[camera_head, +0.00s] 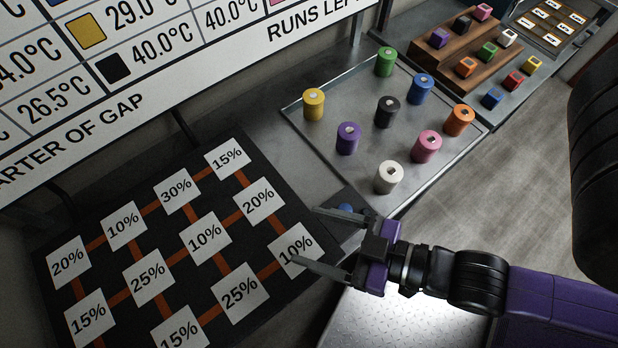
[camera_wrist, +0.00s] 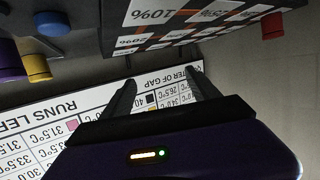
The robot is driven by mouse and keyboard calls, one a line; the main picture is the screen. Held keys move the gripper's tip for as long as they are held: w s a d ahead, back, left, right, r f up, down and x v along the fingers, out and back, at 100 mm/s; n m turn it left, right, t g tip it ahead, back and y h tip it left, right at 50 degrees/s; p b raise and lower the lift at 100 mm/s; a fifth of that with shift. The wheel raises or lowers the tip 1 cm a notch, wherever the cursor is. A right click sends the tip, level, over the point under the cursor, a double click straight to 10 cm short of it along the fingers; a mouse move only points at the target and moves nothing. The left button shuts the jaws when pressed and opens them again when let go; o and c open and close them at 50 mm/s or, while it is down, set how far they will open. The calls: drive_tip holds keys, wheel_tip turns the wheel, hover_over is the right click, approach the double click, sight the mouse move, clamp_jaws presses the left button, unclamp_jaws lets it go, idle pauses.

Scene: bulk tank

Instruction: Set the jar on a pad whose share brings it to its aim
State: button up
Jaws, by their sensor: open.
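Several coloured jars stand upright on a grey tray (camera_head: 300,117): green (camera_head: 384,62), blue (camera_head: 420,89), yellow (camera_head: 314,104), black (camera_head: 387,112), purple (camera_head: 348,139), orange (camera_head: 459,121), pink (camera_head: 427,147) and white (camera_head: 390,178). I cannot tell which one the task means. My gripper (camera_head: 304,234) is open and empty above the board's right edge, by a 10% pad (camera_head: 296,256). It shows in the wrist view (camera_wrist: 160,80) too.
A temperature sign (camera_head: 200,60) stands behind the board. A wooden stepped rack (camera_head: 440,50) with small coloured cubes is at the back right, with a card tray (camera_head: 553,22) beyond. A small blue piece (camera_head: 346,208) sits beside my gripper. Open floor lies right.

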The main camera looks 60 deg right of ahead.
drive_tip(key=s+d+r, duration=0.1)
drive_tip(key=s+d+m+h, duration=0.1)
drive_tip(key=s+d+r+h, duration=0.1)
drive_tip(key=shift+s+d+r, duration=0.25)
drive_tip(key=shift+r, duration=0.05)
